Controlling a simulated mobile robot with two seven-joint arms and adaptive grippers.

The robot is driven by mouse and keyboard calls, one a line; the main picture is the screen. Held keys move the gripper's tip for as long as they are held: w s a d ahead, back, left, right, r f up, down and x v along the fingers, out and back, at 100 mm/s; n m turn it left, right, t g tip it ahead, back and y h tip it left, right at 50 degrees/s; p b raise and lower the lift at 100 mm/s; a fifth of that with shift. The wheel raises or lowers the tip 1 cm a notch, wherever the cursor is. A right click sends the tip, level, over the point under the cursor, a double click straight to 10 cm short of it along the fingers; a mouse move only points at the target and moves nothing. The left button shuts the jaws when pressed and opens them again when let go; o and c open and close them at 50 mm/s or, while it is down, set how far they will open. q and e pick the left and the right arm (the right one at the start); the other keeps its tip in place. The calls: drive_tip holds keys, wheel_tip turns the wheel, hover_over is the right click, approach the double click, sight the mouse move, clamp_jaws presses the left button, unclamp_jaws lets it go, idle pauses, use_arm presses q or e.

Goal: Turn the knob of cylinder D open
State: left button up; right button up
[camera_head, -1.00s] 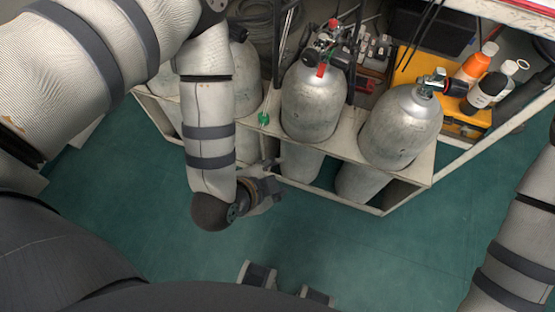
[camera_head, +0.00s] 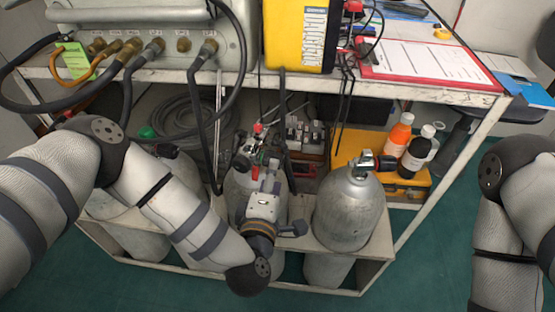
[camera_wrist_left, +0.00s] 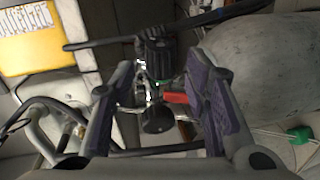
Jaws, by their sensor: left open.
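My left gripper (camera_head: 265,182) is open in front of the upper part of the middle grey cylinder (camera_head: 236,190). In the left wrist view its fingers (camera_wrist_left: 157,98) stand apart on either side of a valve with a ribbed black knob (camera_wrist_left: 157,50), a round black knob (camera_wrist_left: 158,119) and a red tag (camera_wrist_left: 176,98). I see no contact with the fingers. The right cylinder (camera_head: 348,212) has a valve with a black knob (camera_head: 388,163). A left cylinder (camera_head: 180,178) is partly behind my left arm. I cannot read which cylinder is D. My right gripper is out of view.
The cylinders stand in a pale rack (camera_head: 376,250) under a bench (camera_head: 460,92). Hoses (camera_head: 205,125) hang down near the middle cylinder. A yellow case (camera_head: 405,182) with bottles is right of the cylinders. The green floor (camera_head: 425,260) at right is clear.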

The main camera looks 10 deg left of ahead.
use_arm(q)
drive_tip(key=x, duration=0.7)
drive_tip(key=shift+w+f+b, duration=0.1)
drive_tip(key=shift+b, duration=0.25)
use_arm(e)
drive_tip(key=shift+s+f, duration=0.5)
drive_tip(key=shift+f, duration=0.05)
use_arm(q)
drive_tip(key=shift+c, duration=0.4)
drive_tip(key=c, duration=0.8)
drive_tip(key=shift+f+t+b, duration=0.25)
drive_tip(key=shift+t+b, duration=0.25)
drive_tip(key=shift+b, duration=0.05)
drive_tip(key=n+t+b, duration=0.1)
drive_tip(key=t+b, duration=0.3)
drive_tip(key=shift+f, duration=0.1)
drive_tip(key=shift+r+n+t+b, duration=0.3)
drive_tip(key=shift+n+t+b, duration=0.1)
drive_tip(key=shift+t+b, duration=0.7)
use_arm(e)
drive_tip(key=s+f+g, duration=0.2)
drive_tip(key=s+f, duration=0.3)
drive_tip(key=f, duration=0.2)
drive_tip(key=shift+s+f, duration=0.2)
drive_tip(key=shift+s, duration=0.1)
